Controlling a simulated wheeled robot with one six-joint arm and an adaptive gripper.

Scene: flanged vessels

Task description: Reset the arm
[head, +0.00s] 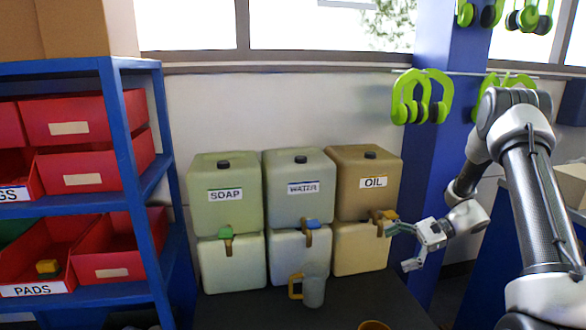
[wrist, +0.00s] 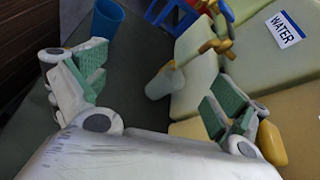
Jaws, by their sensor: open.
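My gripper (head: 402,247) is open and empty at the right of the head view, beside the container labelled OIL (head: 369,182). Its upper finger is close to the orange-yellow tap (head: 388,215) of that container; whether they touch, I cannot tell. In the wrist view my gripper (wrist: 157,92) has its green-padded fingers spread wide. A yellow knob (wrist: 272,143) shows just outside the right finger there. Nothing is between the fingertips. A grey mug (head: 313,291) with a yellow handle stands on the dark table, and it also shows in the wrist view (wrist: 165,80), beyond the fingers.
Containers labelled SOAP (head: 225,195) and WATER (head: 303,188) stand left of the oil. A blue shelf (head: 135,160) with red bins is at the left. A blue cup (wrist: 107,18) stands on the table. Green headsets (head: 421,95) hang behind my arm.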

